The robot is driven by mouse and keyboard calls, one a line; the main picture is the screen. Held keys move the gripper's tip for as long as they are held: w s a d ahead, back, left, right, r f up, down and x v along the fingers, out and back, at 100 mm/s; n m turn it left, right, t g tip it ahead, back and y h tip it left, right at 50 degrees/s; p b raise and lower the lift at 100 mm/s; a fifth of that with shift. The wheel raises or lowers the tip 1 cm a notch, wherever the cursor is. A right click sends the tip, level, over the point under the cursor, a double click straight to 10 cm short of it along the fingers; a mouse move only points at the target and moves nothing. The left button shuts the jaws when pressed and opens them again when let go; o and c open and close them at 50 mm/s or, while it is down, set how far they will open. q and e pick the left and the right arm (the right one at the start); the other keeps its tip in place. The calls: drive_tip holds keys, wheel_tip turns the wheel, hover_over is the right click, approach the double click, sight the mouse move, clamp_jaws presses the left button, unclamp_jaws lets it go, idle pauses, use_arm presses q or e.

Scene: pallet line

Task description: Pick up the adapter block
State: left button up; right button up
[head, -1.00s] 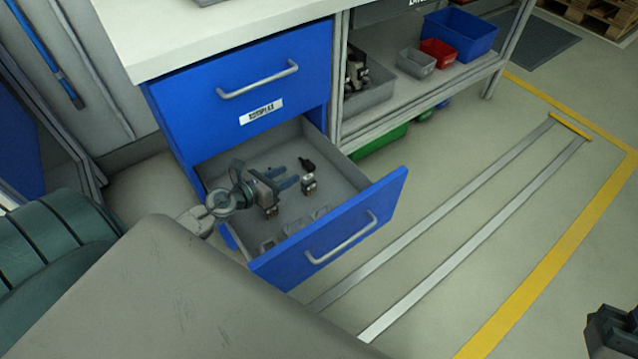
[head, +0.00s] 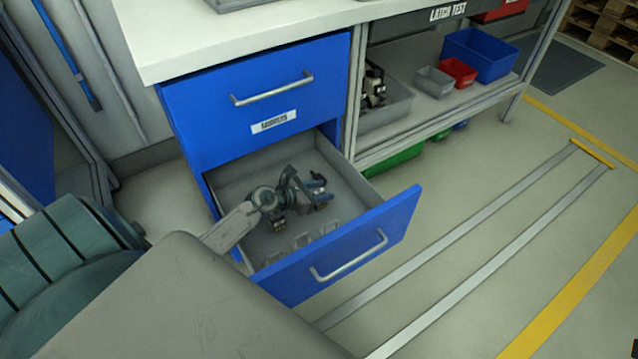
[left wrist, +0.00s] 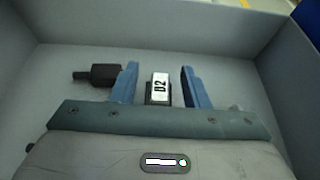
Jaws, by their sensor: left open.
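The adapter block (left wrist: 158,87) appears to be the small dark block with a white label, marked with something like "02", in the left wrist view. It sits on the drawer floor between the two blue fingers of my left gripper (left wrist: 159,68). The gripper is open, with a gap on each side of the block. In the head view my left gripper (head: 321,188) is down inside the open drawer, and it and the wrist mostly hide the block there. My right gripper does not show in the views now.
The open blue drawer (head: 365,250) has grey walls around the gripper. A black cylindrical part (left wrist: 103,74) lies just left of the left finger. Several small grey holders (head: 300,242) stand near the drawer front. The closed upper drawer (head: 260,95) and the worktop (head: 240,35) are above.

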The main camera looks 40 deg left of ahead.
use_arm(q)
drive_tip(key=shift+x, duration=0.9)
drive_tip(key=shift+c, duration=0.4)
clamp_jaws()
drive_tip(key=shift+r, duration=0.15)
